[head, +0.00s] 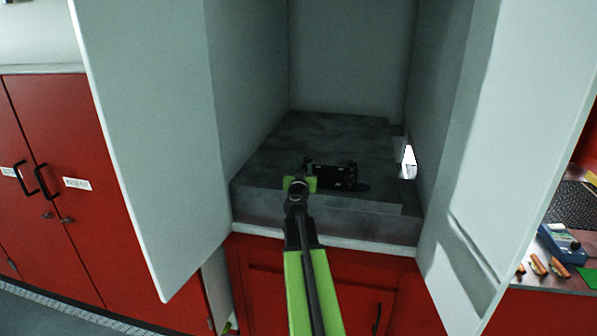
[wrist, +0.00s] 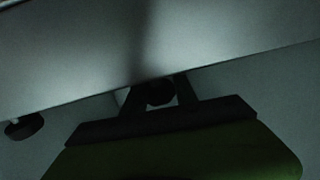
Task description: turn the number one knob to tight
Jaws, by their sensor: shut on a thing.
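In the wrist view, a dark round knob (wrist: 160,93) sits between the two fingers of my gripper (wrist: 161,91), which is shut on it. The knob is partly hidden by the fingers and the dim light; no number or mark on it can be read. A second dark knob (wrist: 24,127) stands apart at the left edge of the wrist view. In the head view, my green arm reaches into a pale recess, with its end low over a dark slab. The fingers and the held knob cannot be made out clearly there.
Pale walls (head: 250,80) stand close on both sides of the dark slab (head: 290,135). A small white object (head: 408,162) is at the slab's right side. Red cabinets (head: 85,170) stand at left. A blue device (head: 562,243) lies at far right. A pale panel (wrist: 110,50) fills the upper wrist view.

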